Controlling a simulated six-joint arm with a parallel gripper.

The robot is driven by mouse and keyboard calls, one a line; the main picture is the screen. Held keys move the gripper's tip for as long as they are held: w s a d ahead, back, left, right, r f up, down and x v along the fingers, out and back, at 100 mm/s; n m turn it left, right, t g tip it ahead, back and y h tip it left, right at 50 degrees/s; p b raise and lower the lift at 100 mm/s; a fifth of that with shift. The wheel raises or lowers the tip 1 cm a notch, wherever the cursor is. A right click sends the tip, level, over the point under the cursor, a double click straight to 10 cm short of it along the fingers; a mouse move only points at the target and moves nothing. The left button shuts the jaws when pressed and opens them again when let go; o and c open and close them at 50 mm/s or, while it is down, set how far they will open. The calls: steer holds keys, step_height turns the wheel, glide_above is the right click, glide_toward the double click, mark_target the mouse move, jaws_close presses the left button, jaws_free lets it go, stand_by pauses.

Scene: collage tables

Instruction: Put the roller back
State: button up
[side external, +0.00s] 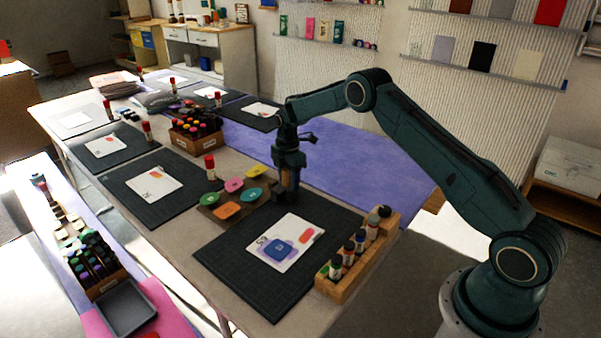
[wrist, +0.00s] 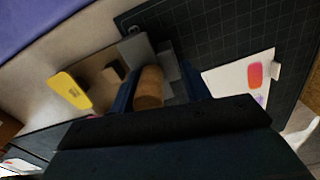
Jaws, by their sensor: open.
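My gripper (side external: 286,193) is low over the table, just right of a wooden tray of coloured pads. In the wrist view my gripper (wrist: 157,86) is open, with its dark blue fingers on either side of a wooden cylinder (wrist: 148,88), which looks like the roller's handle. Grey parts show just beyond it; whether they belong to the roller I cannot tell. In the side view the fingers mostly hide it. The wooden tray (wrist: 97,69) and its yellow pad (wrist: 70,91) lie close by on the left in the wrist view.
A black cutting mat (side external: 230,265) with a stamped white card (side external: 311,220) lies in front. A wooden rack of small bottles (side external: 329,287) stands on its right edge. Purple cloth (side external: 350,165) covers the table behind.

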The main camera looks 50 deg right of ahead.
steer(key=shift+s+d+f, duration=0.1)
steer(key=shift+s+f, duration=0.15)
steer(key=shift+f, duration=0.05)
steer(key=r, duration=1.2)
steer(key=shift+w+r, duration=0.15)
steer(key=shift+w, duration=0.1)
steer(key=shift+r, duration=0.6)
steer(key=s+a+r+m+t, duration=0.1)
steer(key=s+a+r+m, duration=0.35)
steer(key=s+r, duration=0.5)
steer(key=s+a+r+m+t, duration=0.25)
steer(key=s+a+r, duration=0.25)
steer(key=s+r, duration=0.4)
steer(key=s+a+m+t, duration=0.1)
steer(key=s+m, duration=0.3)
steer(key=s, duration=0.7)
steer(key=s+a+f+m+t, duration=0.1)
steer(key=s+a+m, duration=0.3)
steer(key=s, duration=0.8)
steer(key=shift+s+f+m, duration=0.25)
steer(key=shift+m, duration=0.35)
